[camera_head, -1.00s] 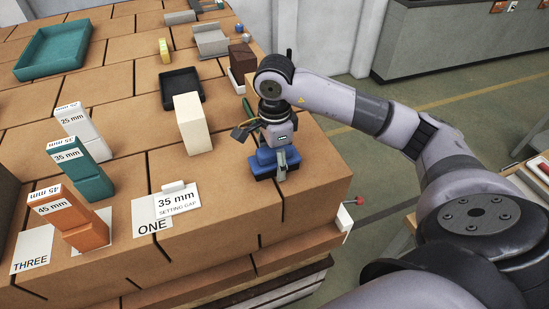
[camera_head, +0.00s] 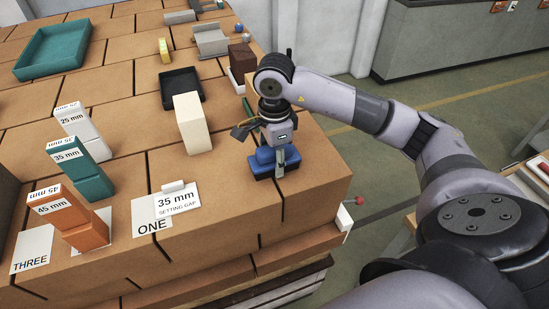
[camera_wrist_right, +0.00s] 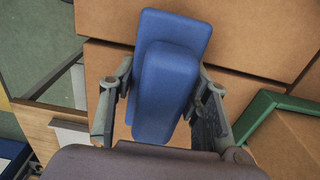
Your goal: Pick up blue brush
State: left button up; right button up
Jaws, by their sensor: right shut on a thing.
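The blue brush (camera_head: 263,160) sits near the right front corner of the brick-covered surface, with a dark layer under its blue body. My right gripper (camera_head: 281,160) points down over it and is shut on it. In the right wrist view the brush (camera_wrist_right: 165,85) lies between the two fingers of my right gripper (camera_wrist_right: 162,100), one on each side. I cannot tell whether the brush touches the bricks or is slightly above them. My left gripper does not show.
A cream block (camera_head: 193,124) and a black tray (camera_head: 181,88) stand behind and left of the brush. Labelled orange (camera_head: 66,217), teal (camera_head: 84,167) and white (camera_head: 78,126) blocks stand at left. A card (camera_head: 174,203) lies in front. The surface's edge is close at right.

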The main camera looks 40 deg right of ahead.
notch_tip(320, 180, up, 5)
jog(key=shift+w+r+b, duration=0.1)
jog(key=shift+b, duration=0.75)
notch_tip(320, 180, up, 15)
jog(key=p, duration=0.1)
jog(key=shift+p, duration=0.4)
jog(key=o, duration=0.8)
jog(key=c, duration=0.6)
jog(key=shift+o, duration=0.2)
jog(key=shift+f, duration=0.25)
